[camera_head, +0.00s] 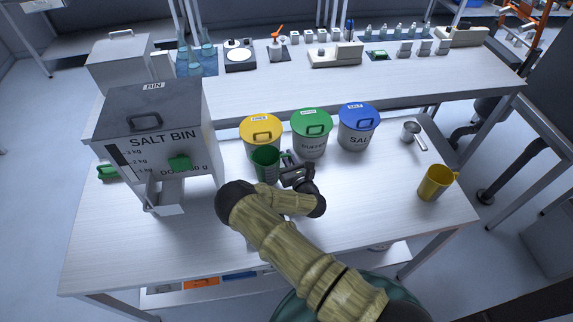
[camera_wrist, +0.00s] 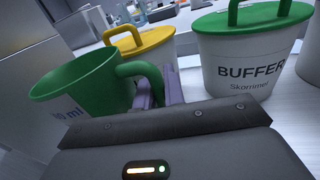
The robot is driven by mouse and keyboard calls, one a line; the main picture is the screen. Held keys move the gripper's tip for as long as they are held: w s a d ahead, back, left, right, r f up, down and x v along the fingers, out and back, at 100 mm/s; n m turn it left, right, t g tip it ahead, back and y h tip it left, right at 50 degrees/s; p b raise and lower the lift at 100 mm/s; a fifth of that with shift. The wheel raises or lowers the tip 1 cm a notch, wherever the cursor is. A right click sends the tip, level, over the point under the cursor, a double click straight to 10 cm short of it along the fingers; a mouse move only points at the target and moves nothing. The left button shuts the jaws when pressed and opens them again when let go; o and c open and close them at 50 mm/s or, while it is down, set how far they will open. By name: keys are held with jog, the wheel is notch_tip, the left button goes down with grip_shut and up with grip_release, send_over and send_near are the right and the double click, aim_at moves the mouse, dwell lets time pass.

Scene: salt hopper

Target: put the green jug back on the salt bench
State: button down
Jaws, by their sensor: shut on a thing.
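The green jug (camera_head: 265,164) is over the middle of the white bench (camera_head: 350,212), in front of the yellow-lidded tub. It also shows at the left of the wrist view (camera_wrist: 90,88), roughly upright with its open mouth up. My gripper (camera_head: 288,166) is shut on the jug's handle (camera_wrist: 148,75), with the fingers (camera_wrist: 158,90) around it at the jug's right side. I cannot tell whether the jug's base touches the bench. The jug's inside is mostly hidden.
A grey salt bin (camera_head: 150,125) stands at the left. Tubs with yellow (camera_head: 261,127), green (camera_head: 311,124) and blue (camera_head: 357,115) lids stand behind the jug. A yellow jug (camera_head: 434,184) and a metal scoop (camera_head: 412,133) are at the right. The front middle right is clear.

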jog(key=shift+f, duration=1.85)
jog(key=shift+f, duration=0.1)
jog(key=c, duration=1.5)
grip_release()
jog(key=b+v, duration=0.2)
jog(key=v, duration=1)
jog(key=shift+s, duration=0.1)
